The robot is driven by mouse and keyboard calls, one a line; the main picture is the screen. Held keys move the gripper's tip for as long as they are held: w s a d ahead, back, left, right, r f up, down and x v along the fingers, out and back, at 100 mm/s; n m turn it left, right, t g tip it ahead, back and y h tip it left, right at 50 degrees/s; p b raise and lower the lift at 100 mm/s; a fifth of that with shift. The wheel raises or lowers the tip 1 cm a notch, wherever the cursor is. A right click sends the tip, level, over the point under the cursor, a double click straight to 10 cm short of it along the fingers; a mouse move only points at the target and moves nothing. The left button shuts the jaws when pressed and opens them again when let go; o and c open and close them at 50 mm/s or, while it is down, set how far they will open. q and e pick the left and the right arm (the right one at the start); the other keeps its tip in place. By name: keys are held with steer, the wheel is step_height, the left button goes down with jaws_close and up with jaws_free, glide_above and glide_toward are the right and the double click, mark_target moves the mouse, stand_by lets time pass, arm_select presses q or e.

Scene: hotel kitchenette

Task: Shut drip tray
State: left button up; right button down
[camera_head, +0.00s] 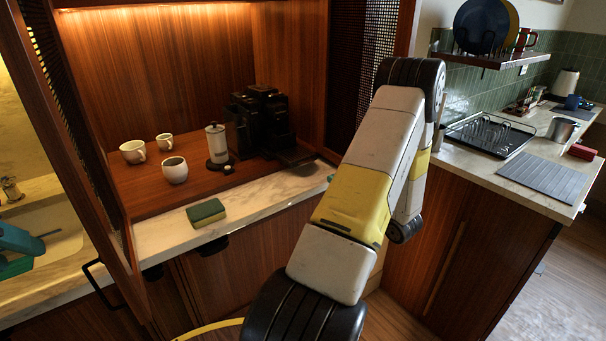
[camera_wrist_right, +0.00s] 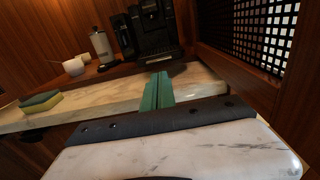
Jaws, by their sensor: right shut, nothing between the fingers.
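The black coffee machine (camera_head: 262,118) stands in the wooden niche; it also shows in the right wrist view (camera_wrist_right: 155,28). Its dark drip tray (camera_head: 294,155) sticks out at the base toward the counter's front edge. In the right wrist view the tray (camera_wrist_right: 175,68) lies just beyond my fingertips. My right gripper (camera_wrist_right: 158,76) has green fingers pressed together with nothing between them. In the head view only a small green bit of it (camera_head: 331,177) shows beside my arm, at the marble edge. I cannot tell whether it touches the tray. My left gripper is not seen.
A white canister (camera_head: 216,143) and several white cups, one at the front (camera_head: 174,170), stand left of the machine. A green and yellow sponge (camera_head: 206,212) lies on the marble ledge (camera_head: 270,197). A dark lattice panel (camera_wrist_right: 255,35) stands close on the right.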

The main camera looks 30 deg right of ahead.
glide_toward(294, 152)
steer(key=shift+s+d+f, duration=0.15)
steer(key=shift+s+f, duration=0.35)
steer(key=shift+s, duration=0.1)
steer(key=w, duration=1.1)
steer(key=shift+w+a, duration=0.1)
steer(key=shift+a, duration=0.15)
steer(key=shift+w+r, duration=0.15)
